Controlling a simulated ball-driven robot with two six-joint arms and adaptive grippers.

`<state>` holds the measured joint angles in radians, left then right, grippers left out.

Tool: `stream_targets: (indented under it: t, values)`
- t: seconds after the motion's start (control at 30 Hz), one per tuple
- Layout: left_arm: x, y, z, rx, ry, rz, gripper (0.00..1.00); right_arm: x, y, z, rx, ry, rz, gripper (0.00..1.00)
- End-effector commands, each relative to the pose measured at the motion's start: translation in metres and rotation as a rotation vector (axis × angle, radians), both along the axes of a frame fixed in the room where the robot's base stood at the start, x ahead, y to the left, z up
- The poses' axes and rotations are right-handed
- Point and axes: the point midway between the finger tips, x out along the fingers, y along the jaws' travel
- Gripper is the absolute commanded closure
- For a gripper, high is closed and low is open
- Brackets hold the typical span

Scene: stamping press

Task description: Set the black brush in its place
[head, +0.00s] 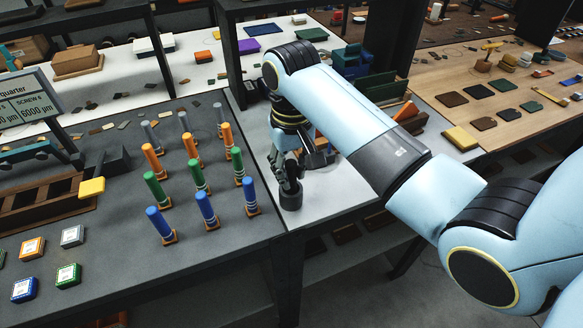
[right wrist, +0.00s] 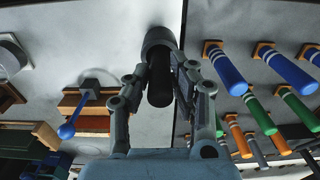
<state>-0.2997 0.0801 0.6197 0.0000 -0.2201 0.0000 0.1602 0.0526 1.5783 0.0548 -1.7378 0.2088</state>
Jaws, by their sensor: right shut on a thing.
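My right gripper (head: 288,180) points down at the pale worktop, beside the dark table's right edge. It is shut on the black brush (right wrist: 159,88), with a finger on each side of it in the right wrist view. The brush stands about upright. Its far end meets a wider dark grey round piece (right wrist: 158,38), which also shows below the fingers in the head view (head: 291,200). I cannot tell whether this piece is part of the brush or a holder around it. My left gripper is not in view.
Rows of grey, orange, green and blue (head: 206,208) handled stamps stand close to the left. A wooden rack with a blue-knobbed lever (right wrist: 67,131) stands near the gripper. Several small boxes (head: 68,275) lie at the left front. The pale worktop (head: 330,182) has some bare room.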

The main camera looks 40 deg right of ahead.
Motion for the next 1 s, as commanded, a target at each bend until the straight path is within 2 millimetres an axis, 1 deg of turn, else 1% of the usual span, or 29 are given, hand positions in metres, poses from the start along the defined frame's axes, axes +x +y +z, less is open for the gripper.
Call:
stream_targets:
  t: [0.17, 0.2, 0.37, 0.67, 0.77, 1.0]
  values:
    - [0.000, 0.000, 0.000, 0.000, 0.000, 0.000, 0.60, 0.000, 0.000, 0.000, 0.000, 0.001, 0.000, 1.00]
    - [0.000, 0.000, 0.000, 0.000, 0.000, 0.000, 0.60, 0.000, 0.000, 0.000, 0.000, 0.001, 0.000, 0.72]
    - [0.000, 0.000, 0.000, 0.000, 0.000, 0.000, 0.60, 0.000, 0.000, 0.000, 0.000, 0.001, 0.000, 0.51]
    - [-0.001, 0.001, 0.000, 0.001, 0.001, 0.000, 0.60, 0.000, 0.000, 0.002, 0.000, -0.001, 0.000, 0.50]
    - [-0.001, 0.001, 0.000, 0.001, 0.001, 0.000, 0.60, 0.001, 0.000, 0.012, 0.000, -0.002, 0.000, 0.50]
    - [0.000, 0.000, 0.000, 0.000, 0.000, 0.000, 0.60, 0.001, 0.000, 0.054, -0.001, -0.003, 0.000, 0.50]
